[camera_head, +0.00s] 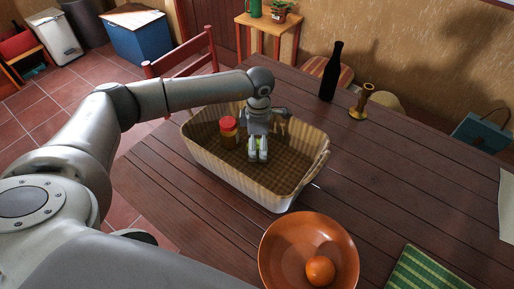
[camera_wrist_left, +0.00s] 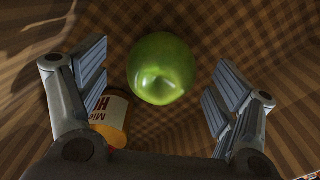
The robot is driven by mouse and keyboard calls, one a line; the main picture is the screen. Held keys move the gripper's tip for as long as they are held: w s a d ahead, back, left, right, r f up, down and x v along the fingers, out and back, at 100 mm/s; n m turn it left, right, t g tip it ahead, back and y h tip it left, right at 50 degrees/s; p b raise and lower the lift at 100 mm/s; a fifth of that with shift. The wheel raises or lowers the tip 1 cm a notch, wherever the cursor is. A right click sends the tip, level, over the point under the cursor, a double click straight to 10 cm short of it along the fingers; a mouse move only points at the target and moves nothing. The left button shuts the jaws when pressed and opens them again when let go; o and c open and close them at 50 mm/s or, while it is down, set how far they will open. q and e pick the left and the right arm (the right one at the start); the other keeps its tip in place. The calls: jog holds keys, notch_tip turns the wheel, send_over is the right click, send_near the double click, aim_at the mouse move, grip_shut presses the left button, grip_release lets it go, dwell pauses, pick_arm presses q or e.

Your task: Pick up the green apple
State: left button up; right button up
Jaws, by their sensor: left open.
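The green apple (camera_wrist_left: 162,68) shows in the left wrist view, inside the wicker basket (camera_head: 270,196) on its checked lining. In the head view, a small bit of green shows between the fingers. My left gripper (camera_head: 258,158) points down into the basket. It is open, with its two fingers (camera_wrist_left: 158,98) on either side of the apple and gaps between them and it. I cannot tell how far the apple is below the fingertips. My right gripper is in neither view.
A jar with a red lid (camera_head: 228,131) stands in the basket, left of the gripper; its label (camera_wrist_left: 108,118) is near one finger. An orange bowl (camera_head: 277,258) holding an orange (camera_head: 320,270) stands in front. A dark bottle (camera_head: 330,75) and candlestick (camera_head: 362,103) stand behind, right.

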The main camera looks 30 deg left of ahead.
pick_arm(q)
notch_tip(320, 180, down, 2)
jog(key=shift+s+d+f, duration=0.1)
jog(key=shift+f, duration=0.45)
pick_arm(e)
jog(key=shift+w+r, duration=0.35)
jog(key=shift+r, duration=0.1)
pick_arm(q)
jog(key=shift+c, duration=0.2)
